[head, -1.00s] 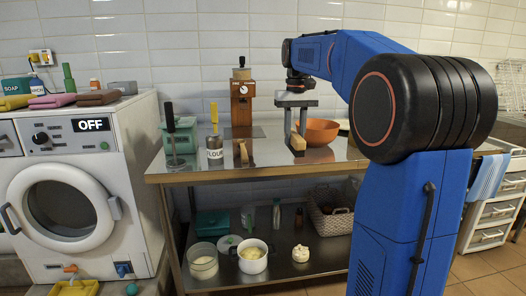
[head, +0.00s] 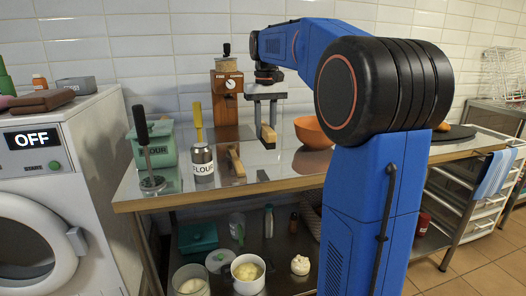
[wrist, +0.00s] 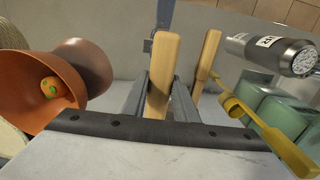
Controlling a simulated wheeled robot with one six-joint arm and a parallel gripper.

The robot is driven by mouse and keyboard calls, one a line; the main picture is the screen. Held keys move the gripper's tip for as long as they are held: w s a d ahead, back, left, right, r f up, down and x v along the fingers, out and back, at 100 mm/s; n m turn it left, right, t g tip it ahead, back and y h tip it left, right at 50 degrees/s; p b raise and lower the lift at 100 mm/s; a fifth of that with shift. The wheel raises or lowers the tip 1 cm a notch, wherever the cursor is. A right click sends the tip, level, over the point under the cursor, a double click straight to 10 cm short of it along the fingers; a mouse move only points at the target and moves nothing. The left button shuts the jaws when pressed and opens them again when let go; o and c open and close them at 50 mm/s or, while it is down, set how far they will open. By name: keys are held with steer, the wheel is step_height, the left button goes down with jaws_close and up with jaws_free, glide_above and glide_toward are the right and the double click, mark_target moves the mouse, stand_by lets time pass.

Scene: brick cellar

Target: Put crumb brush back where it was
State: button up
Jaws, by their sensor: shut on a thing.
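My gripper (head: 266,122) is shut on a wooden-handled piece, which I take to be the crumb brush (head: 268,137). Its pale handle also shows between my fingers in the wrist view (wrist: 163,75). It is over the metal worktop (head: 275,176), left of the orange bowl (head: 313,133). I cannot tell whether its lower end touches the top. A similar wooden piece (head: 236,162) lies on the worktop to its left, beside the flour shaker (head: 203,160). That piece shows close behind the held one in the wrist view (wrist: 207,65).
A coffee grinder (head: 227,90) stands behind on the worktop. A green flour box (head: 157,148) and a dark-handled tool (head: 145,150) are at the left. The lower shelf holds a white pot (head: 248,280) and several containers. A washing machine (head: 60,180) stands left.

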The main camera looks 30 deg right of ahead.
mark_target(265, 126)
steer(key=shift+f, duration=3.4)
steer(key=shift+f, duration=0.15)
steer(key=o, duration=1)
steer(key=shift+c, duration=0.2)
step_height(265, 126, up, 12)
steer(key=shift+r, duration=0.15)
steer(key=s+a+f+n+t, duration=0.1)
steer(key=s+a+f, duration=0.4)
steer(key=s, duration=0.3)
steer(key=s+a+f+n+t, duration=0.1)
steer(key=s+a+f, duration=0.45)
steer(key=s, duration=0.25)
steer(key=s+a+f+n+t, duration=0.1)
steer(key=s+a+f, duration=0.4)
steer(key=s+f, duration=0.9)
steer(key=shift+a+f+t, duration=0.15)
steer(key=shift+f+t, duration=0.7)
steer(key=shift+t, duration=0.05)
